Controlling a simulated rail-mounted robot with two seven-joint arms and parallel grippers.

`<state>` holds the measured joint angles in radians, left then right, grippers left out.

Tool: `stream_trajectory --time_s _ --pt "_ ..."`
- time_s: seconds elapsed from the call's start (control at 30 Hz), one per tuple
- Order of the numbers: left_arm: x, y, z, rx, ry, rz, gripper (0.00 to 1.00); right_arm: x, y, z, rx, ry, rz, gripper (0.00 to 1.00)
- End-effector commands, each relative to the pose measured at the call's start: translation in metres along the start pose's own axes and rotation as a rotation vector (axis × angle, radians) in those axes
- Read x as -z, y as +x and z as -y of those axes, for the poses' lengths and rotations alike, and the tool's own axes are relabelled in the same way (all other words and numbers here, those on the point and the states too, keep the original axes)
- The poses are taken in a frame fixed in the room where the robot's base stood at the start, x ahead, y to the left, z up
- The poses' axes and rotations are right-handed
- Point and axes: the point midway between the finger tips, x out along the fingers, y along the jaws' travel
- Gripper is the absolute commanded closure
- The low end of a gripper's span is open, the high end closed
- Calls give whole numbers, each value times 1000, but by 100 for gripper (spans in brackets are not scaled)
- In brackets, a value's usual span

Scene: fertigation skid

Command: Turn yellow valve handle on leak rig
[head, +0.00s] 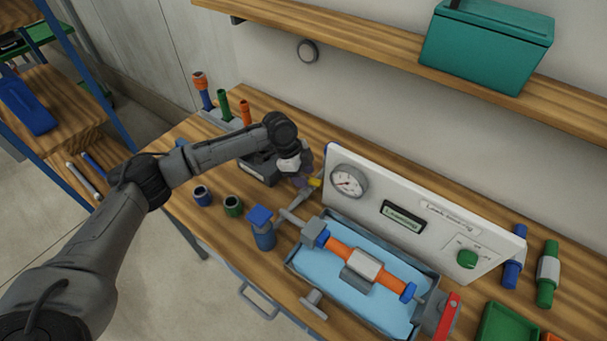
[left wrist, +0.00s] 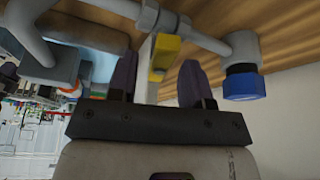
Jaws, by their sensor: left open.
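The yellow valve handle (head: 315,183) shows as a small patch at the left end of the leak rig's white panel (head: 400,205), partly hidden by my left gripper (head: 303,180). In the left wrist view the yellow handle (left wrist: 164,52) stands between the two dark purple fingers of my left gripper (left wrist: 157,70). The fingers are apart, with a visible gap on the right side of the handle; contact on the left side is hard to tell. The handle sits by a grey pipe. My right gripper is not in view.
A pressure gauge (head: 348,182) is close to my left gripper. A blue-capped fitting (left wrist: 243,82) sits right of the fingers in the wrist view. The blue tray (head: 300,265) holds an orange pipe. A red lever (head: 448,316) is at the rig's right end. A shelf (head: 390,55) runs above.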

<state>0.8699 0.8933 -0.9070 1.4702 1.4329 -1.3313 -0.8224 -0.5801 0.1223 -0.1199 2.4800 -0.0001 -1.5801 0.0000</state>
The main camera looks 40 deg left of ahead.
Motion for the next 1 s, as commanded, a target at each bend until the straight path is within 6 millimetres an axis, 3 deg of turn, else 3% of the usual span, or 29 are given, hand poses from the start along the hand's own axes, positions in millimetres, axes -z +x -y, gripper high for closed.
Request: stream_trajectory --time_s 0.27,0.73,1.0 --pt "0 1 0 0 0 1 55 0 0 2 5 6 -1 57" --pt "0 1 0 0 0 1 98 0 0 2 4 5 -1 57" --pt "1 -2 0 6 -17 1 100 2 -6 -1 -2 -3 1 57"
